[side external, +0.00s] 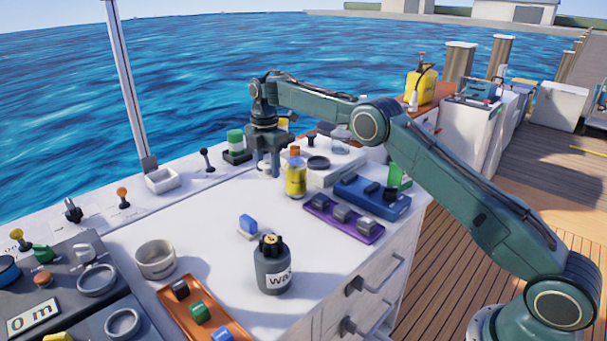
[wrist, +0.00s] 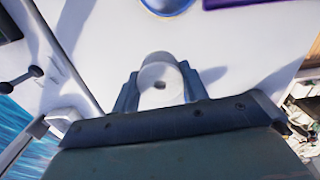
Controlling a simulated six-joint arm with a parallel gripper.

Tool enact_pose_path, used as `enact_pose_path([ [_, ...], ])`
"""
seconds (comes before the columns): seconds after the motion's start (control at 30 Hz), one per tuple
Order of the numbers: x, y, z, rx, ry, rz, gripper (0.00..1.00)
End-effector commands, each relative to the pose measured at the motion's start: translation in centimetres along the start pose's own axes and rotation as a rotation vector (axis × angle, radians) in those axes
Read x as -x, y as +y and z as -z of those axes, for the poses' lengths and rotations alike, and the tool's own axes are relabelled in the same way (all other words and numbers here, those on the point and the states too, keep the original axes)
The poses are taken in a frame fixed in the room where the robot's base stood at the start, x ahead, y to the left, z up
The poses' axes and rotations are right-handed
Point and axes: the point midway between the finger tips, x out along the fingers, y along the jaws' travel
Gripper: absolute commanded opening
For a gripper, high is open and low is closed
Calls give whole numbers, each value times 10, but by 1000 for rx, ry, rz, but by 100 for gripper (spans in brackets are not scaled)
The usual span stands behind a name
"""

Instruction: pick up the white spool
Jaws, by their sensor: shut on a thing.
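The white spool (wrist: 161,82) stands between the two fingers of my gripper (wrist: 160,95) in the wrist view, with its round top and dark centre hole showing. My gripper is shut on it. In the side view my gripper (side external: 266,165) points down at the far part of the white counter (side external: 205,215). The spool (side external: 265,170) is mostly hidden there by the fingers. I cannot tell whether it is clear of the counter.
A yellow jar (side external: 296,178) stands just right of my gripper. A green-capped container (side external: 236,145) is behind left. A purple tray (side external: 343,219) and blue tray (side external: 372,197) lie to the right. A dark bottle (side external: 272,265) stands in front. The counter's middle left is clear.

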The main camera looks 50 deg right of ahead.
Motion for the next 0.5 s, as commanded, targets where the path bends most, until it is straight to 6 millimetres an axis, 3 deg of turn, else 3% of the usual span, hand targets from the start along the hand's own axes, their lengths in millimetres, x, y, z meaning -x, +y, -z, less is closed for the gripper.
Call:
enact_pose_path([
  [0.5,7,0,0,0,0,0,21],
])
